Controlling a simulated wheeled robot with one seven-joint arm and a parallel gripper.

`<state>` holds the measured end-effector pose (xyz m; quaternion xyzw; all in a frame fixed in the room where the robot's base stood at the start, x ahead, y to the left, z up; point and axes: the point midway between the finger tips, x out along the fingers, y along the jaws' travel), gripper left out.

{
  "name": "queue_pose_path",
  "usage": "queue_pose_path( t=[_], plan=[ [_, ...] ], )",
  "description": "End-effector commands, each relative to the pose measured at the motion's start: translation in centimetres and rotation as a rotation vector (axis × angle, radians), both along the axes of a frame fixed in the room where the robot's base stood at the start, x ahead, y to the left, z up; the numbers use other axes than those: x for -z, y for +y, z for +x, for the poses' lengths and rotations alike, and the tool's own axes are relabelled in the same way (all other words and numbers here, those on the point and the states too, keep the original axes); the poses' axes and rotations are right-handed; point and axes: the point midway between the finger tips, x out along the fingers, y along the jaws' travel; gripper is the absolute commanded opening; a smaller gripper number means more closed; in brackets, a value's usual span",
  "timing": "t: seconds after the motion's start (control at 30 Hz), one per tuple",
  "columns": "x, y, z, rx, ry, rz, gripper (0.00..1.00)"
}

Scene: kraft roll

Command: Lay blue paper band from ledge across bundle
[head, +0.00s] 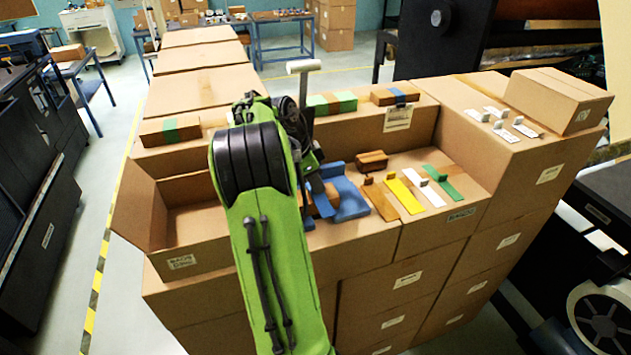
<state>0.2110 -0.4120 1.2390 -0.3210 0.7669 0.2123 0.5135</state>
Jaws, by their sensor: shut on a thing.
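My gripper (308,172) is mostly hidden behind my green arm, low over the cardboard ledge. It is shut, and the blue strip (317,187) right at it looks like the blue paper band; the grip itself is hidden. Beneath and beside it a brown bundle (326,204) lies by a blue holder (350,202), partly covered by my arm. I cannot tell whether the band touches the bundle. On the ledge (465,200) to the right lie a brown band (381,203), a yellow band (405,197), a white band (425,188) and a green band (443,184).
A small brown block (372,160) sits behind the bands. Banded bundles with green (332,103) and blue (396,95) wraps stand on the back boxes, another green-banded one (170,131) at left. An open carton (190,215) is left of my arm. White pieces (500,122) lie at right.

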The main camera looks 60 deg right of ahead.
Motion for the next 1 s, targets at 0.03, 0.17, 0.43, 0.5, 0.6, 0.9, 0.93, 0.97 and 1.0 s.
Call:
queue_pose_path(
  t=[0.03,0.17,0.43,0.5,0.6,0.9,0.93,0.97,1.0],
  plan=[
    [0.0,0.0,0.0,0.000,-0.001,-0.001,0.00],
    [0.0,0.0,0.0,0.000,-0.001,-0.001,0.00],
    [0.3,0.0,0.0,-0.001,0.000,0.000,0.25],
    [0.3,0.0,0.0,-0.001,0.000,0.000,0.32],
    [0.3,0.0,0.0,-0.001,0.000,0.000,0.32],
    [-2.4,0.5,0.7,-0.004,-0.002,-0.005,0.32],
    [-3.1,0.8,1.0,-0.006,-0.003,-0.004,0.32],
    [-4.0,1.0,1.2,-0.006,-0.003,-0.004,0.32],
    [-5.2,1.3,1.6,-0.005,-0.002,-0.005,0.32]
  ],
)
